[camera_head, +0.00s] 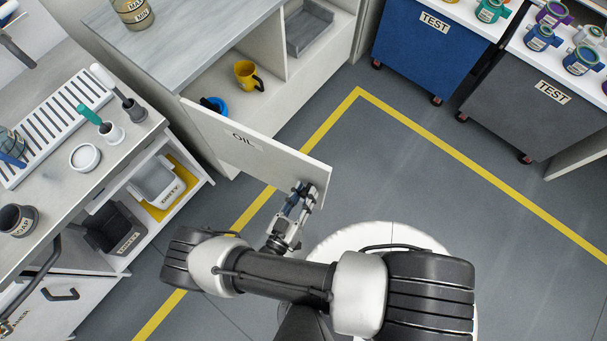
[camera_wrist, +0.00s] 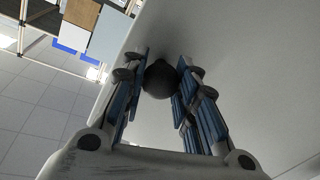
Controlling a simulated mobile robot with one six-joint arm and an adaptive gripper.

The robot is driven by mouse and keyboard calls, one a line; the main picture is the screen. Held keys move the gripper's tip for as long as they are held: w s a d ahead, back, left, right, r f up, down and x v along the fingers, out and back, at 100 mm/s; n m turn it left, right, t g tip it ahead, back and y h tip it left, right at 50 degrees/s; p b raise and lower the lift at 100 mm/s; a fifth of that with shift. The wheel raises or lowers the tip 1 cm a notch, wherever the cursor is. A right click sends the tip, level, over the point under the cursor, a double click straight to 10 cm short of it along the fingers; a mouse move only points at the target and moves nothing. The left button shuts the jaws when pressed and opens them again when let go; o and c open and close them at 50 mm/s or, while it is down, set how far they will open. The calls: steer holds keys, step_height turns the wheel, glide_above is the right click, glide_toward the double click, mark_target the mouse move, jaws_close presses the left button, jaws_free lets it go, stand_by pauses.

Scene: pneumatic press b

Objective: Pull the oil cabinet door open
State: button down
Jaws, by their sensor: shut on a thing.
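The oil cabinet door (camera_head: 262,150) is a white panel labelled OIL. It stands swung out from the white cabinet (camera_head: 205,95) at an angle, with the inside showing behind it. My gripper (camera_head: 302,196) is at the door's free end, on its outer face. In the wrist view the gripper (camera_wrist: 160,85) has its blue-padded fingers closed around a round dark knob (camera_wrist: 159,78). The door's pale face (camera_wrist: 225,40) fills much of that view behind the knob. In the head view the knob is hidden by the fingers.
A yellow mug (camera_head: 247,75) and a blue item (camera_head: 216,105) sit inside the cabinet. A jar (camera_head: 133,12) stands on its top. A workbench (camera_head: 75,185) with open shelves is at the left. Blue and grey TEST carts stand at the upper right. The grey floor (camera_head: 430,190) between is clear.

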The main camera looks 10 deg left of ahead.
stand_by(0.3)
steer(key=c, duration=1.2)
jaws_free()
steer(key=shift+c, duration=0.2)
steer(key=v, duration=1.2)
